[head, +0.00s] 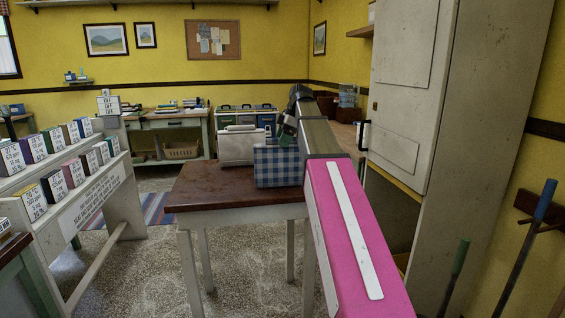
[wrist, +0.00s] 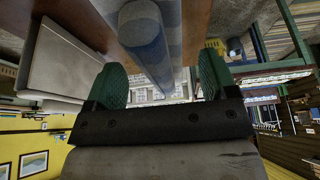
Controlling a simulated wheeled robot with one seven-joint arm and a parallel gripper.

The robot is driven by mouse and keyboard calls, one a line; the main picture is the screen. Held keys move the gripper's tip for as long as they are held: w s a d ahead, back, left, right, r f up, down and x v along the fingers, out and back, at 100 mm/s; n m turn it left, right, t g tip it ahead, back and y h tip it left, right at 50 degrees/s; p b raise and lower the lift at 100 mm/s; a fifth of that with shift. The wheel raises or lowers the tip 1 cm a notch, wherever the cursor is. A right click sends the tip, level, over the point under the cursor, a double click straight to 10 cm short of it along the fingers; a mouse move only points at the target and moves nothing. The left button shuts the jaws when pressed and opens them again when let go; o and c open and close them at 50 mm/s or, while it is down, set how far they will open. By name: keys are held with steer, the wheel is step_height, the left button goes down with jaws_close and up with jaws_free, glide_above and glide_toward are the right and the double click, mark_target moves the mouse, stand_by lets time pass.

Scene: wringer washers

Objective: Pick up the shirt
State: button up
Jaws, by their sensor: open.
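A blue-and-white checked, box-like folded shape (head: 277,167), which looks like the shirt, stands on the front right of the brown table (head: 215,190). My gripper (head: 287,130) shows in the head view just above and behind it, partly hidden by my arm. In the wrist view my gripper (wrist: 162,85) has its two green fingers spread apart with nothing between them. A blue rounded shape (wrist: 145,38) lies beyond the fingers there; I cannot tell whether it is the shirt.
A whitish box (head: 238,147) stands on the table left of the checked shape. A tall white cabinet (head: 410,110) is close on the right. A stepped rack with labelled boxes (head: 62,145) stands on the left. Floor is clear between rack and table.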

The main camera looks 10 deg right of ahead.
steer(key=shift+x, duration=1.05)
steer(key=shift+f, duration=0.2)
steer(key=c, duration=1.3)
jaws_close()
steer(key=shift+r, duration=0.15)
